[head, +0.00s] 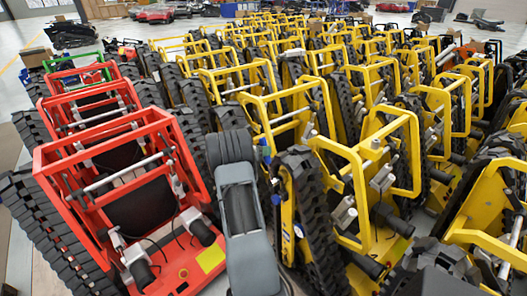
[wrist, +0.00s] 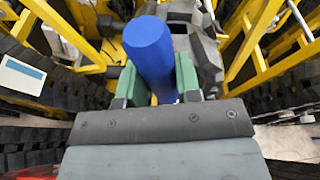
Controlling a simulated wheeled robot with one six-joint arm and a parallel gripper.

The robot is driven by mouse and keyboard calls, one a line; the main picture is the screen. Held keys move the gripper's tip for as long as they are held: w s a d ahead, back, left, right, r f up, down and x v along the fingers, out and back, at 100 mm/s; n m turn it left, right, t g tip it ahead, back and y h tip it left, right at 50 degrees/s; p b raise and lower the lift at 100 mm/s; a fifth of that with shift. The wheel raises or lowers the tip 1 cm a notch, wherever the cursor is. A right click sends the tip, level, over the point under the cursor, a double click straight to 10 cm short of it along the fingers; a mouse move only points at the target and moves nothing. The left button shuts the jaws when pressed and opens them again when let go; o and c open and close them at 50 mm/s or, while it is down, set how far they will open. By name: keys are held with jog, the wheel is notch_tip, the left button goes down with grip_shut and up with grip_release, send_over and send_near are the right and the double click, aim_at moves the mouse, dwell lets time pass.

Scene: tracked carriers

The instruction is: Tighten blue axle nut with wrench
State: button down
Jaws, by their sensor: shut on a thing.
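In the wrist view my gripper (wrist: 157,82) is shut on a smooth blue cylinder (wrist: 148,42), its green finger pads pressing on both sides. The cylinder points away from the gripper, leaning slightly left, and its near end is hidden behind the gripper body. I cannot tell whether it is the nut or a tool. No distinct wrench shows in either view. In the head view my grey arm reaches between a red carrier and the yellow ones and hides most of the gripper. A small blue patch (head: 264,150) shows just right of the arm.
Red tracked carriers (head: 126,134) stand to the left and dense rows of yellow ones (head: 358,182) to the right. Black tracks (head: 322,215) crowd both sides of my arm, leaving narrow gaps. A green-framed carrier (head: 75,62) stands behind the red ones. Open floor shows at upper left.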

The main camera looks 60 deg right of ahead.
jog(key=shift+s+a+r+m+b, duration=0.1)
jog(key=shift+s+r+m+b, duration=0.1)
jog(key=shift+s+b, duration=0.15)
jog(key=shift+s+a+r+m+b, duration=0.1)
jog(key=shift+s+m+b, duration=0.1)
jog(key=shift+s+b, duration=0.15)
jog(key=shift+s+t, duration=0.1)
jog(key=shift+t, duration=0.2)
jog(key=shift+s+a+r+m+b, duration=0.25)
jog(key=shift+s+m+b, duration=0.3)
jog(key=shift+b, duration=0.3)
jog(key=shift+s+f, duration=0.1)
jog(key=shift+s, duration=0.1)
jog(key=shift+s+a+m+t+b, duration=0.3)
jog(key=shift+s+b, duration=0.35)
jog(key=shift+b, duration=0.4)
